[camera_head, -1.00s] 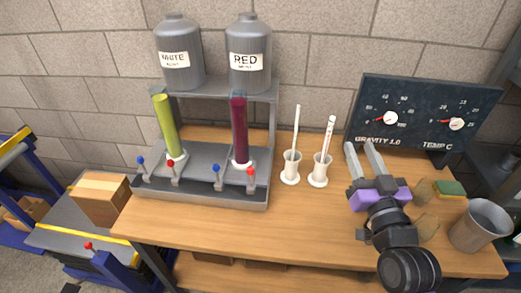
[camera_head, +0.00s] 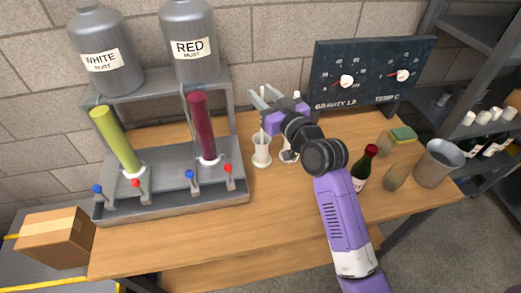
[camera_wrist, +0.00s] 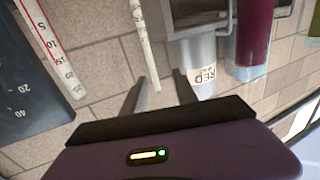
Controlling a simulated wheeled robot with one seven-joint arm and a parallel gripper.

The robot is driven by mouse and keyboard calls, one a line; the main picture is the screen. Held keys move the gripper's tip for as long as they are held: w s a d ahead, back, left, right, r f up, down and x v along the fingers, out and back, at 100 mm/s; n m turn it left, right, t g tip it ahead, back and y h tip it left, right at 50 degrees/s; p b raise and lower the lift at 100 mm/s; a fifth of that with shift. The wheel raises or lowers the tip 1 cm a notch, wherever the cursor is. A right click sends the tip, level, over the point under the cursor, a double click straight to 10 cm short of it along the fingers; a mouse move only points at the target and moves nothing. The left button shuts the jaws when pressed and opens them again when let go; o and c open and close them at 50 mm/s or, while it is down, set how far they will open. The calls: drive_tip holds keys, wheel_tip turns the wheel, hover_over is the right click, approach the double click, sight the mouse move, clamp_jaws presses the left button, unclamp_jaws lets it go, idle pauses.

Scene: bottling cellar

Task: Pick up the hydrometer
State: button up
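A thin pale stick, likely the hydrometer (camera_wrist: 144,42), shows in the wrist view with its end between my two fingers, clear gaps on both sides. In the head view the left white cup (camera_head: 261,152) stands under my gripper (camera_head: 267,97); the stick there is mostly hidden by the fingers. My gripper is open, its fingers pointing to the back left. A second stick with a red line and numbers, likely a thermometer (camera_wrist: 52,45), is at the left of the wrist view. Its white cup (camera_head: 289,156) is partly hidden behind my wrist.
The dispenser rack (camera_head: 170,185) with a green tube (camera_head: 117,140) and red tube (camera_head: 203,127) stands left of the cups. The gauge board (camera_head: 370,70) is at back right. The front table is clear.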

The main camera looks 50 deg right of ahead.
drive_tip(key=shift+d+p+x, duration=0.15)
drive_tip(key=shift+p+x, duration=0.15)
drive_tip(key=shift+x, duration=0.85)
drive_tip(key=shift+d+p+x, duration=0.1)
drive_tip(key=shift+p+x, duration=0.2)
drive_tip(key=shift+x, duration=0.8)
drive_tip(key=shift+f, duration=0.1)
clamp_jaws()
